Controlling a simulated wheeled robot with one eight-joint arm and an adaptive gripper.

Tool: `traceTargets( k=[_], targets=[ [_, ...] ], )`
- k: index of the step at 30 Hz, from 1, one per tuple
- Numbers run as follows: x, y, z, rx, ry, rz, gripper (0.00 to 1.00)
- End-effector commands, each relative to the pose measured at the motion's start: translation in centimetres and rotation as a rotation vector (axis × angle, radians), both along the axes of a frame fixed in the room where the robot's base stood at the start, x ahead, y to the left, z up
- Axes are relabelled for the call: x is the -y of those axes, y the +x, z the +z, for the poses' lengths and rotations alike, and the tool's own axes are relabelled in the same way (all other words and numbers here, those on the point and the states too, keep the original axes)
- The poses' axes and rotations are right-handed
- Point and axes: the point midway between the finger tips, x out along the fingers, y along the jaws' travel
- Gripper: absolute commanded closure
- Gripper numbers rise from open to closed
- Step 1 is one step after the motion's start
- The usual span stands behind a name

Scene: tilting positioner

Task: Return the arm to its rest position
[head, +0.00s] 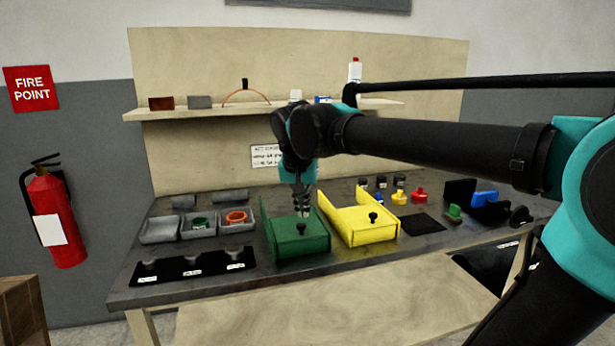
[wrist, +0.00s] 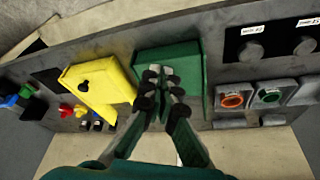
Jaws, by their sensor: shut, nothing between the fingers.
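My arm reaches in from the right of the head view, and my gripper (head: 304,206) points down at the green tilting positioner (head: 300,243) on the workbench. In the wrist view my gripper (wrist: 160,78) shows with its fingertips close together in front of the green positioner (wrist: 190,58). It is shut and empty. Whether the fingertips touch the positioner, I cannot tell. A yellow positioner (head: 365,235) with a black knob stands just right of the green one, and it shows on the left in the wrist view (wrist: 100,82).
Grey trays (head: 160,229) with green and orange rings stand left of the green positioner, behind a black labelled rack (head: 195,267). Small coloured parts (head: 400,198) lie to the right. A shelf (head: 220,110) with several items runs behind my arm. A fire extinguisher (head: 55,215) hangs at left.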

Motion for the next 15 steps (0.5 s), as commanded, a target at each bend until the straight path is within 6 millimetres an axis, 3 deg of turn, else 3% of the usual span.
traceTargets(
  k=[8, 15],
  targets=[
    [1.7, 0.1, -2.2, -0.006, 0.001, 0.011, 1.00],
    [4.6, -0.1, -5.8, -0.015, 0.003, 0.032, 1.00]
  ],
)
